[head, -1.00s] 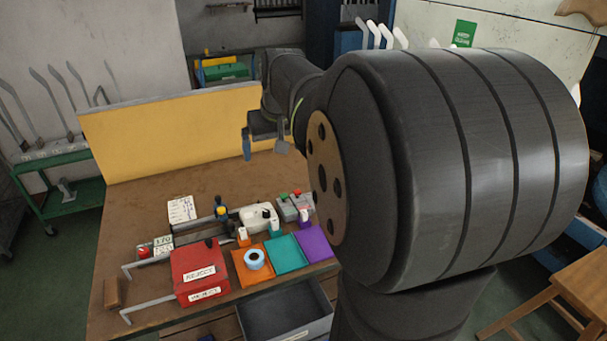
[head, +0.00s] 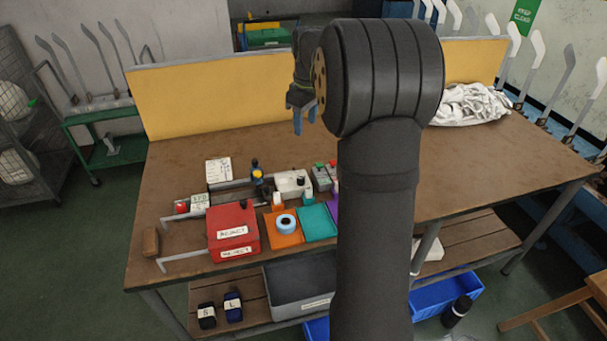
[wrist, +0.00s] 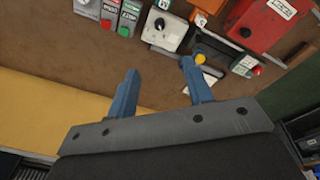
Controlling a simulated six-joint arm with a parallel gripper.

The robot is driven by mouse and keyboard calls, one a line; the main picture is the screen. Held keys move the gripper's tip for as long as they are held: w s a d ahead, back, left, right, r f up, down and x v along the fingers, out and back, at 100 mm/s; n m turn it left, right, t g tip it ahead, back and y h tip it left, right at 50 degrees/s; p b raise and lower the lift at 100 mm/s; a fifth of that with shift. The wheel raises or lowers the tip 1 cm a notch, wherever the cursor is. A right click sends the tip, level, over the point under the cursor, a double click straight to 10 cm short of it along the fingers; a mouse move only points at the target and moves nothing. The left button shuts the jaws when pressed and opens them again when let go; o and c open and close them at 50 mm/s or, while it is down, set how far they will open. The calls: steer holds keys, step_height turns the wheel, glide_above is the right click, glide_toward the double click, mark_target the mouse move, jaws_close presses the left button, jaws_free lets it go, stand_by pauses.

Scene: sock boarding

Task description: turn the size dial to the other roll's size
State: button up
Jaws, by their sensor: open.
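The size dial is a white box with a black knob (head: 299,182) on the bench, and it also shows in the wrist view (wrist: 159,24). Its pointer setting is too small to read. My gripper (head: 304,120) is open and empty, high above the bench and behind the dial box. In the wrist view its two blue fingers (wrist: 159,70) are apart, with the dial beyond them. Two dark rolls lie on the lower shelf, one labelled S (head: 207,316) and one labelled L (head: 233,306). A light-blue ring-shaped roll (head: 286,222) lies on the orange tray (head: 272,241).
A red reject box (head: 234,228) stands at the bench's front left. Green and red buttons (wrist: 119,14) sit beside the dial box. A yellow-topped post (head: 257,174) stands left of it. The bench's right half is mostly clear.

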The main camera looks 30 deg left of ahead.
step_height(320, 180, down, 5)
steer(key=w+a+n+g+h, duration=0.1)
steer(key=w+a+n, duration=0.2)
steer(key=n, duration=0.1)
glide_toward(302, 179)
step_height(302, 179, down, 9)
steer(key=shift+a+r, duration=0.15)
steer(key=c, duration=1)
